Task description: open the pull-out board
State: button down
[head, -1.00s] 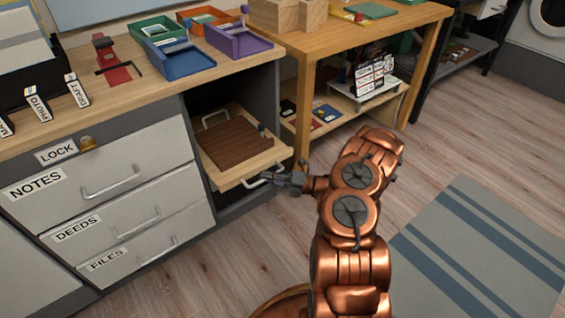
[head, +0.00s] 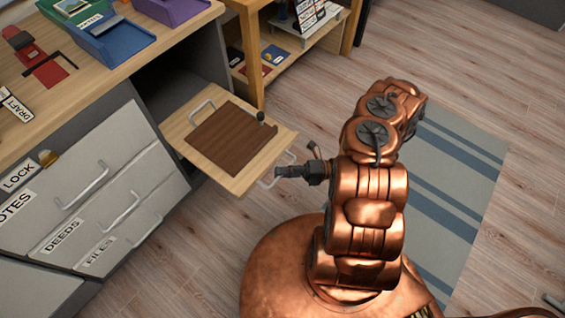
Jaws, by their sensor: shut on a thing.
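The pull-out board (head: 185,117) is a light wooden board with a dark brown panel (head: 232,138) on it, a small dark knob at its right and a metal handle at its back. It sticks out of the open bay in the desk. A second metal handle (head: 284,160) is on its front edge. My gripper (head: 284,172) is at this front handle and shut on it. The fingertips are small and dark here, and part of the handle is hidden by them.
Coloured trays (head: 120,38) stand on the desktop. A wooden shelf unit (head: 252,60) stands behind. Floor is clear right of the board, with a striped rug (head: 465,165).

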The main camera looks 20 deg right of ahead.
jog(key=shift+d, duration=0.1)
jog(key=c, duration=1.2)
grip_release()
jog(key=shift+d, duration=0.1)
jog(key=v, duration=1.1)
jog(key=shift+s+d, duration=0.2)
jog(key=shift+d, duration=0.15)
